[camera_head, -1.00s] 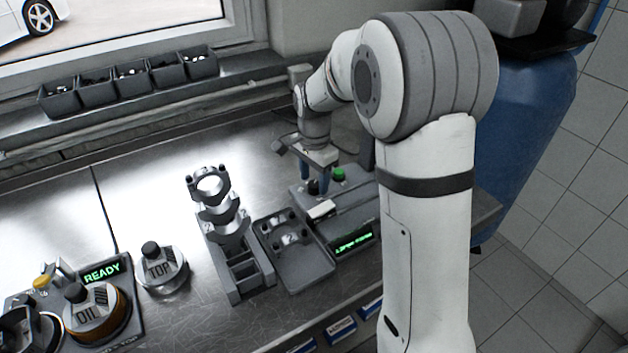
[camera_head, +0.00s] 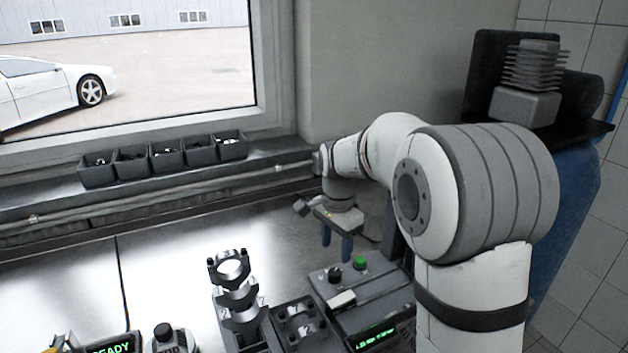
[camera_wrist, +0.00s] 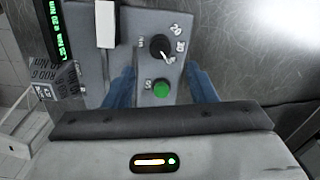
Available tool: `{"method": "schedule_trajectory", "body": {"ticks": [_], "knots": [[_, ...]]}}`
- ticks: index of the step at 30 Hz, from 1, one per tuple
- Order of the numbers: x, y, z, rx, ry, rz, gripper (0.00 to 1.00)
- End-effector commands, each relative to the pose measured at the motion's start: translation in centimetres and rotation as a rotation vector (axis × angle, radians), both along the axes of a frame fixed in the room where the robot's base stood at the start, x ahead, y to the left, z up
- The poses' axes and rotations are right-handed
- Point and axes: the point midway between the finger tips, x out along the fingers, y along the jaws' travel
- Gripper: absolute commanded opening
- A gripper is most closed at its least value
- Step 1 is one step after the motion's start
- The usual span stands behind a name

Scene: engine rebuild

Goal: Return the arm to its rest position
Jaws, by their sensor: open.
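My gripper (camera_head: 337,243) is open and empty, with its blue fingers pointing down. It hangs above the back of a grey control box (camera_head: 377,291) that has a black knob (camera_head: 334,274), a green button (camera_head: 360,263), a white switch and a green lit display. In the wrist view, my gripper (camera_wrist: 162,86) has its fingers apart, with the knob (camera_wrist: 160,46) and the green button (camera_wrist: 162,89) showing between them from above. My arm is bent, reaching left from its column.
A stand with metal ring parts (camera_head: 237,291) and a grey tray (camera_head: 297,322) are left of the box. Small parts bins (camera_head: 165,155) line the window ledge. A blue drum (camera_head: 577,200) stands behind my arm. The bench left of my gripper is bare.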

Motion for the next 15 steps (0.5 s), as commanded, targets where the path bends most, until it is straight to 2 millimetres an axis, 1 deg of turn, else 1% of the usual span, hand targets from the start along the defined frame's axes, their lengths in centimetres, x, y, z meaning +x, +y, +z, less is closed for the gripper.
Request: {"method": "schedule_trajectory", "body": {"ticks": [2, 5, 10, 15], "knots": [[-1.2, -0.5, 0.7, 0.001, -0.012, 0.042, 0.51], [-3.6, -1.4, 1.7, 0.001, -0.037, 0.135, 0.51], [-8.9, -3.2, 3.1, -0.009, -0.088, 0.342, 0.51], [-14.3, -4.6, 3.3, -0.033, -0.134, 0.551, 0.51]]}}
